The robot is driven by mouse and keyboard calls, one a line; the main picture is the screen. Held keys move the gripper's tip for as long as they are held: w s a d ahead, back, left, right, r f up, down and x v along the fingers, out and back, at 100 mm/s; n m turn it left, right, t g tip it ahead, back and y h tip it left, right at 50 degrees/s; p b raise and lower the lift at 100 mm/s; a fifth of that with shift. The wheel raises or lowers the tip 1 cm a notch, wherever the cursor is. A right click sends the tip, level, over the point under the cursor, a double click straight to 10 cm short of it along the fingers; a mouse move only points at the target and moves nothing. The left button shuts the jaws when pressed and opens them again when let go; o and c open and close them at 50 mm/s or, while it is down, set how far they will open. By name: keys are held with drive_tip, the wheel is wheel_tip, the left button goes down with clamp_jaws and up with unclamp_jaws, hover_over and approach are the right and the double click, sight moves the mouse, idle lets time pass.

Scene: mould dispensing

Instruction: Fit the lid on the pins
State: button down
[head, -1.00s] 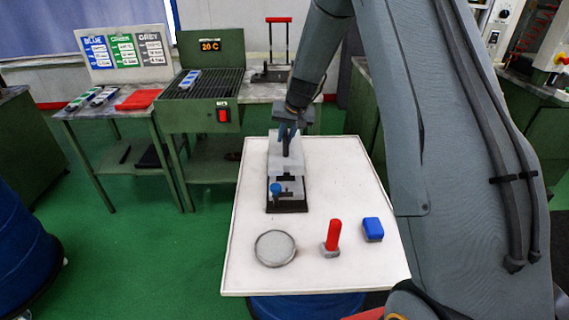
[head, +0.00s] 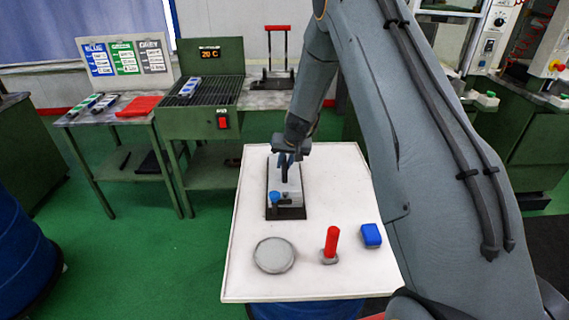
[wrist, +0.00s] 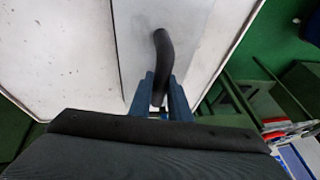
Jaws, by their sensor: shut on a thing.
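The lid (head: 289,178), a grey plate with a black handle, is over the mould at the back half of the white table. In the wrist view the lid (wrist: 140,35) spreads out beneath my fingers, with its bent black handle (wrist: 163,50) between them. My gripper (head: 284,160) is shut on this handle; its blue fingers (wrist: 160,92) show in the wrist view. The mould's dark base (head: 291,213) and a blue knob (head: 274,198) show at the front. The pins are hidden, and I cannot tell whether the lid is fully seated.
On the white table (head: 330,180) are a round grey disc (head: 274,255), a red-handled tool (head: 331,243) and a blue block (head: 371,235). A green grill bench (head: 205,95) stands at the back left. The table's right middle is clear.

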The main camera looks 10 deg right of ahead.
drive_tip(key=shift+w, duration=0.1)
drive_tip(key=c, duration=1.7)
unclamp_jaws()
drive_tip(key=shift+f, duration=0.1)
drive_tip(key=shift+o, duration=0.2)
drive_tip(key=shift+s+r, duration=0.2)
drive_tip(key=shift+r, duration=0.25)
drive_tip(key=b+v, duration=0.3)
drive_tip(key=v, duration=0.8)
drive_tip(key=s+r+n+g, duration=0.1)
drive_tip(key=s, duration=1.5)
drive_tip(key=s+a+r+n+g+h, duration=0.1)
drive_tip(key=s+g, duration=0.1)
drive_tip(key=s, duration=1.5)
drive_tip(key=shift+s+n+g, duration=0.2)
drive_tip(key=shift+n+g, duration=0.1)
drive_tip(key=shift+a+r, duration=0.1)
